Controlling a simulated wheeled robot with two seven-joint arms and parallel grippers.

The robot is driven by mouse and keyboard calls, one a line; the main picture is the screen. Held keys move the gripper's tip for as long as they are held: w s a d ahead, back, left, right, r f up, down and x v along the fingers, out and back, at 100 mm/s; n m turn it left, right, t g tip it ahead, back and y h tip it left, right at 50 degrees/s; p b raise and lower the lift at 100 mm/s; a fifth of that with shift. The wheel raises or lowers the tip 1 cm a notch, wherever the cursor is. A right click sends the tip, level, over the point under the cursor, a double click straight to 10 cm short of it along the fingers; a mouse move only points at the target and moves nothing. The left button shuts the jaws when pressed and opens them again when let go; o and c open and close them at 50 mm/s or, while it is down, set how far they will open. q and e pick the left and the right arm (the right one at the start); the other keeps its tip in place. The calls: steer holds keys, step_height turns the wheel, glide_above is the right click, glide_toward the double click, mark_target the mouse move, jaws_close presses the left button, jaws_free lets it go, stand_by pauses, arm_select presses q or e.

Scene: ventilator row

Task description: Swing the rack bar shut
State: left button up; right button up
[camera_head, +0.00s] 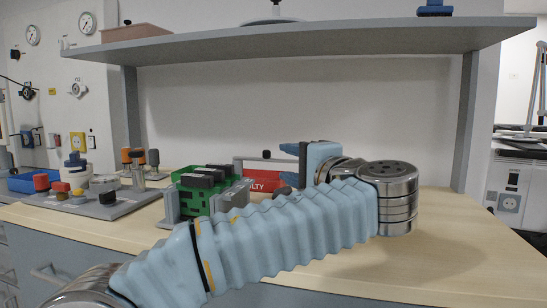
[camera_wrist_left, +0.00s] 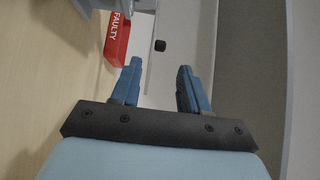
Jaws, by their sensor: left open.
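A pale bar with a black knob (camera_head: 267,154), which looks like the rack bar, stands behind the red box on the bench. Its right part is hidden behind my left gripper. The black knob also shows in the left wrist view (camera_wrist_left: 160,45), ahead of the gap between the fingers. My left gripper (camera_head: 290,150) is open and empty, its fingers pointing left in the head view near the bar. In the left wrist view its two blue fingers (camera_wrist_left: 160,68) are apart with nothing between them. I cannot tell if it touches the bar. My right gripper is not in view.
A red box marked FAULTY (camera_head: 262,180) sits beside a grey rack (camera_head: 171,208) holding a green board (camera_head: 190,198). A grey plate with colored knobs (camera_head: 108,210) is at left. A shelf (camera_head: 300,38) hangs above. The bench's right side (camera_head: 450,245) is clear.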

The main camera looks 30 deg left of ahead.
mark_target(268, 154)
arm_select(q)
steer(key=x, duration=0.7)
steer(key=shift+w+a, duration=0.1)
steer(key=shift+a, duration=0.15)
jaws_close()
